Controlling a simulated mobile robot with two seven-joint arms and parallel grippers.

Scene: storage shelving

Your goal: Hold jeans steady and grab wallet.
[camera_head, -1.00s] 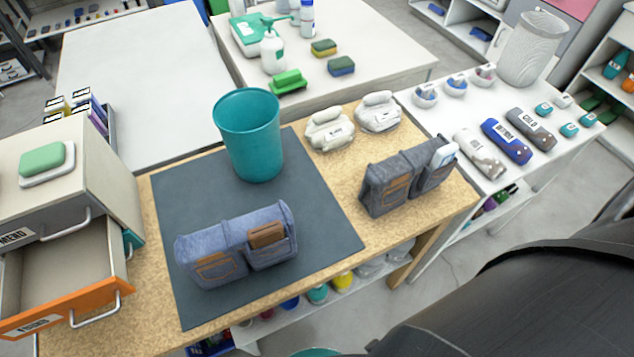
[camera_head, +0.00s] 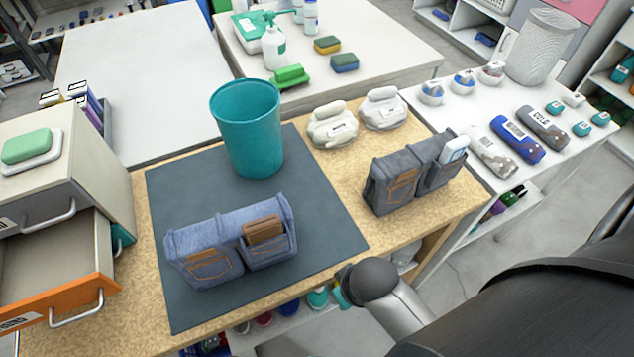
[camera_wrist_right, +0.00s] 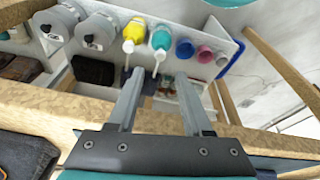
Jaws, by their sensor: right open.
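In the head view, a folded pair of blue jeans (camera_head: 205,268) lies on the dark mat (camera_head: 325,235) near the table's front. A brown wallet (camera_head: 263,229) sits in its right-hand pocket, its upper part showing. My right gripper (camera_wrist_right: 157,80) is open and empty in the wrist view, with its two fingers apart over the table's front edge and the shelf below. In the head view only part of my right arm shows, right of the mat; its fingers are hidden there. My left gripper is not in view.
A teal bin (camera_head: 248,130) stands behind the jeans. Darker jeans (camera_head: 395,190) with a phone (camera_head: 453,149) in a pocket lie to the right. An open orange-fronted drawer (camera_head: 60,300) juts out at left. Several bottles, including a yellow one (camera_wrist_right: 134,30), stand on the lower shelf.

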